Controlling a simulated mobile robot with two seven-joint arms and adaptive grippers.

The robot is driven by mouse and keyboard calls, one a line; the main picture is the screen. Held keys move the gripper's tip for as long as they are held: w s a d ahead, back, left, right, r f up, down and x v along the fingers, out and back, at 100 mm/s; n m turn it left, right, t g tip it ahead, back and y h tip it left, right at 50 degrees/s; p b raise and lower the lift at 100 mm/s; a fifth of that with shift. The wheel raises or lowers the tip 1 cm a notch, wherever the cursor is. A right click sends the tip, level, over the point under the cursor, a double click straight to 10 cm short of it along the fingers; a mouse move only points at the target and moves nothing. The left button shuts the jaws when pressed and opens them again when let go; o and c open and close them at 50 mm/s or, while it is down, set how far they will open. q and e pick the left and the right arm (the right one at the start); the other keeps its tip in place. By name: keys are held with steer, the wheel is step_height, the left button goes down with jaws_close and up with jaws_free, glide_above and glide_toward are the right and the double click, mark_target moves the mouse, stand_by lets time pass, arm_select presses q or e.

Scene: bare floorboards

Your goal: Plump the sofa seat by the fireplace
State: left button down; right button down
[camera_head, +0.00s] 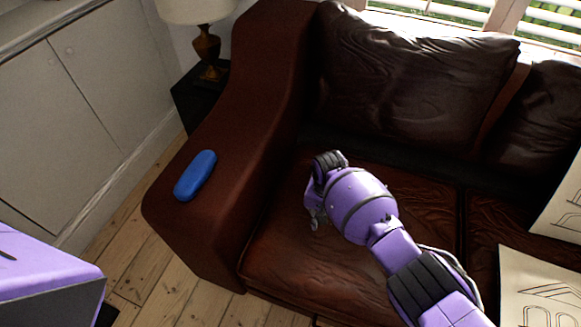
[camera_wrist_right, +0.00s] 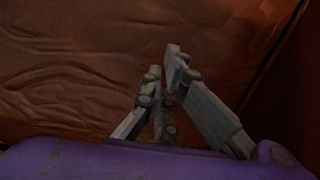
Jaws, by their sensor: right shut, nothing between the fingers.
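The sofa is dark reddish-brown leather; its seat cushion (camera_head: 300,262) fills the lower middle of the head view and looks wrinkled. The seat also shows in the right wrist view (camera_wrist_right: 60,75), with a seam or edge at the right. My right gripper (camera_head: 318,220) is over the left seat cushion, near the inner side of the sofa arm. In the right wrist view its fingertips (camera_wrist_right: 167,72) are together with nothing between them, close to the leather. I cannot tell whether they touch it. My left gripper is out of view. No fireplace shows.
A blue oblong object (camera_head: 195,175) lies on the sofa arm (camera_head: 225,130). A back cushion (camera_head: 405,75) leans behind the seat. Cream printed items (camera_head: 540,290) lie at the right. A lamp (camera_head: 207,45) stands on a dark side table. Floorboards (camera_head: 150,270) are bare at lower left.

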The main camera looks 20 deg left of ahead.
steer(key=shift+r, duration=0.1)
stand_by(0.3)
steer(key=shift+f, duration=0.3)
steer(key=shift+s+f+b, duration=0.1)
steer(key=shift+f+b, duration=1.1)
steer(key=shift+f, duration=0.3)
steer(key=shift+r, duration=0.15)
